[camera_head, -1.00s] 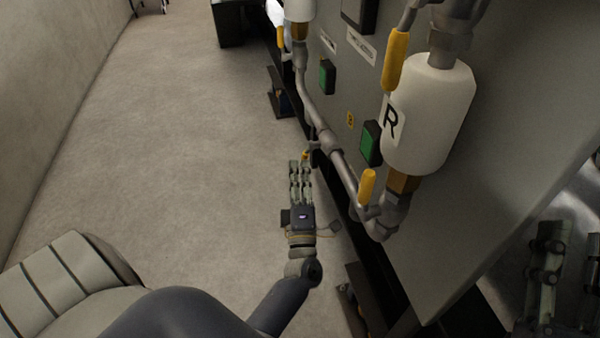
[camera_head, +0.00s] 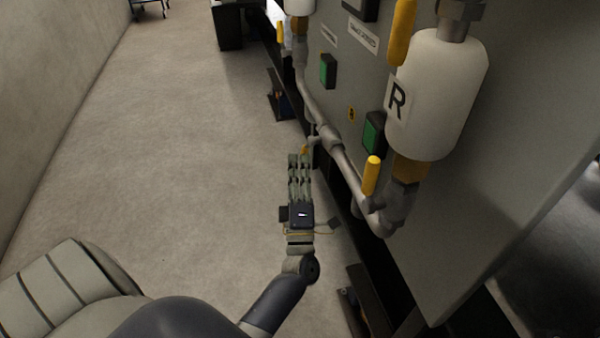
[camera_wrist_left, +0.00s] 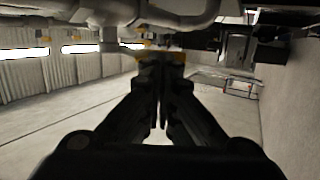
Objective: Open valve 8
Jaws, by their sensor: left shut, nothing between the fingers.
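My left gripper (camera_head: 299,160) is shut and empty, beside the low pipe run (camera_head: 335,150) on the grey cabinet's front. In the left wrist view its fingers (camera_wrist_left: 161,65) meet, with a yellow-orange handle (camera_wrist_left: 155,55) just past the tips. In the head view a small yellow handle (camera_head: 304,150) shows at the fingertips; I cannot tell if they touch. Other yellow valve handles stand near the cylinder marked R, a lower one (camera_head: 371,175) and an upper one (camera_head: 401,32), and one farther back (camera_head: 281,32). I cannot read the number 8 on any valve. My right gripper is not in view.
The white cylinder marked R (camera_head: 437,95) hangs on the grey cabinet (camera_head: 480,220). Green buttons (camera_head: 373,133) sit on the cabinet's front. The floor (camera_head: 180,140) to the left is clear up to the wall (camera_head: 50,110).

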